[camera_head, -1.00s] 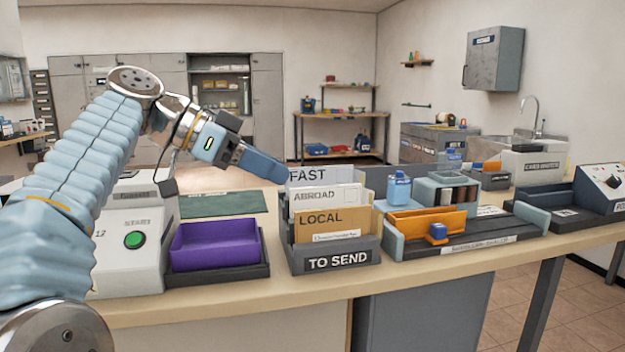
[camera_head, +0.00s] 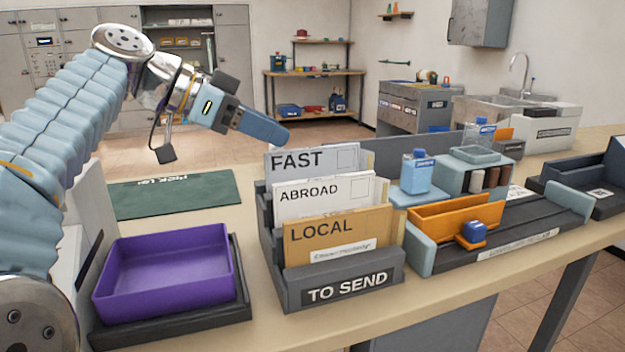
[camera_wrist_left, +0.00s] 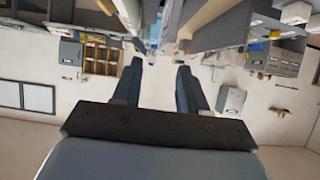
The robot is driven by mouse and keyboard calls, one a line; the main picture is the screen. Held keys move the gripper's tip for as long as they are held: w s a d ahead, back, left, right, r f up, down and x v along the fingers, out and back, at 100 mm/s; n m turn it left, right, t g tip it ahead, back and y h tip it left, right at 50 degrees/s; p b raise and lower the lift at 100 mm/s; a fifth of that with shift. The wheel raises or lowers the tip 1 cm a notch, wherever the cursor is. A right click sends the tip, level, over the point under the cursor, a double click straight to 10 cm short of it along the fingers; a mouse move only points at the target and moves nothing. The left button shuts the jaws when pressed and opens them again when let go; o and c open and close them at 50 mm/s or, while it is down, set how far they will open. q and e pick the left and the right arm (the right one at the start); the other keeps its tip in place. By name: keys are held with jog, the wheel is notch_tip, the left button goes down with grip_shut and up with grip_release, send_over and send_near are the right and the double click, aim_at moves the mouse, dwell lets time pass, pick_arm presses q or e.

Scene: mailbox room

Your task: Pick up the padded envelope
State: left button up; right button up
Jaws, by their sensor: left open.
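I cannot tell for sure which item is the padded envelope. A tan, envelope-like piece marked LOCAL (camera_head: 335,232) stands upright in the front of the grey TO SEND rack (camera_head: 345,287), with a white label on its face. A white ABROAD piece (camera_head: 322,196) and a grey FAST piece (camera_head: 312,160) stand behind it. My left gripper (camera_head: 284,137) is above and behind the rack's left side in the head view, apart from it. In the left wrist view its two fingers (camera_wrist_left: 160,88) are spread with nothing between them. My right gripper is not in view.
A purple tray (camera_head: 165,275) sits left of the rack. A green mat (camera_head: 175,194) lies behind it. Right of the rack are a blue bottle (camera_head: 416,172), an orange holder (camera_head: 450,218) and a dark scale-like platform (camera_head: 520,232). The counter's front strip is clear.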

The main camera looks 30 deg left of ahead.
aim_at(309, 148)
pick_arm(q)
jog(key=x, duration=0.7)
jog(key=shift+w+a+f+p, duration=0.1)
jog(key=shift+w+f+p, duration=0.05)
jog(key=shift+w+p, duration=0.15)
jog(key=shift+s, duration=0.1)
jog(key=shift+c, duration=0.3)
grip_shut()
